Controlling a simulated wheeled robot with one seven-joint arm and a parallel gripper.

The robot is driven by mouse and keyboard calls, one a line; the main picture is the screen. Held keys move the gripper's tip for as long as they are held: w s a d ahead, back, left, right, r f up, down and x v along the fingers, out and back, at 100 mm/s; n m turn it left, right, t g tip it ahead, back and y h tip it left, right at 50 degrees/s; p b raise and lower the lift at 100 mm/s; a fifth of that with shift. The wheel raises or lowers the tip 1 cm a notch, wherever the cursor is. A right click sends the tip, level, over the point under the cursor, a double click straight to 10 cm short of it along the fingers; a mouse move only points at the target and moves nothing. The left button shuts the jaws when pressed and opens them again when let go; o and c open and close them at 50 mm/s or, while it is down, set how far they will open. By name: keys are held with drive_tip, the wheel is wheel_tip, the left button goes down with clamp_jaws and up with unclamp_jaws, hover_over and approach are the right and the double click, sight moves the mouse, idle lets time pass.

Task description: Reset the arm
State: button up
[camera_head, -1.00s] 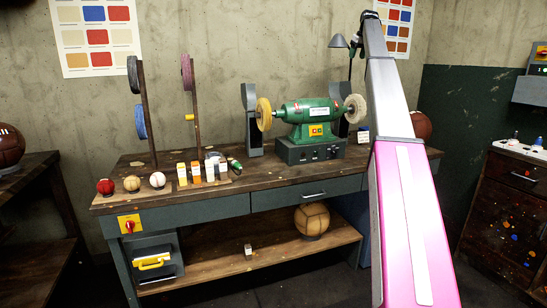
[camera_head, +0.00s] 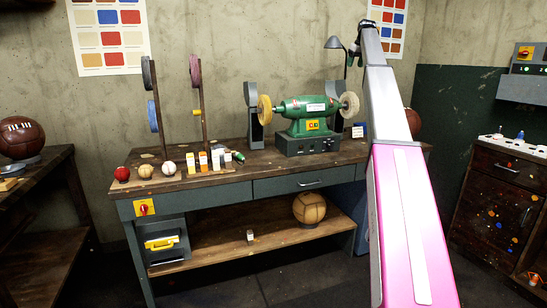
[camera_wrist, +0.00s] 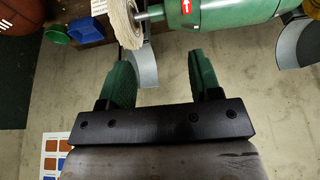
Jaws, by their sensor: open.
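My arm reaches up on the right of the head view, a pink and silver link rising in front of the workbench. In the wrist view my gripper (camera_wrist: 166,80) is open, its two green fingers apart with nothing between them. The wrist view appears upside down, with the wall below and the bench above. Beyond the fingers are the green grinder (camera_wrist: 200,12) and its pale buffing wheel (camera_wrist: 125,20), apart from my fingers. In the head view the gripper end is small and dark at the arm's top, so its fingers are hard to make out there.
The workbench (camera_head: 215,192) holds the bench grinder (camera_head: 305,118), a red ball (camera_head: 122,174), a tan ball (camera_head: 146,171), a white ball (camera_head: 169,167) and small boxes. A large tan ball (camera_head: 309,208) sits on the lower shelf. A brown ball (camera_head: 22,138) is on the left table.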

drive_tip(key=s+a+f+m+g, duration=0.1)
drive_tip(key=s+a+f, duration=0.55)
drive_tip(key=f, duration=0.95)
drive_tip(key=s+a+f, duration=0.3)
drive_tip(key=s+f, duration=0.6)
drive_tip(key=f, duration=0.8)
drive_tip(key=s+a+f+m+g, duration=0.1)
drive_tip(key=s+a+f, duration=0.55)
drive_tip(key=f, duration=0.95)
drive_tip(key=s+a+f, duration=0.2)
drive_tip(key=s+f, duration=0.6)
drive_tip(key=s, duration=0.5)
drive_tip(key=s+a+f+m+g+h, duration=0.1)
drive_tip(key=s+a+f, duration=0.1)
drive_tip(key=s+f, duration=0.6)
drive_tip(key=s+a+f+g, duration=0.1)
drive_tip(key=s+a+f, duration=0.2)
drive_tip(key=s+f, duration=0.5)
drive_tip(key=s, duration=1)
drive_tip(key=shift+s+m+h, duration=0.3)
drive_tip(key=shift+s+m, duration=0.1)
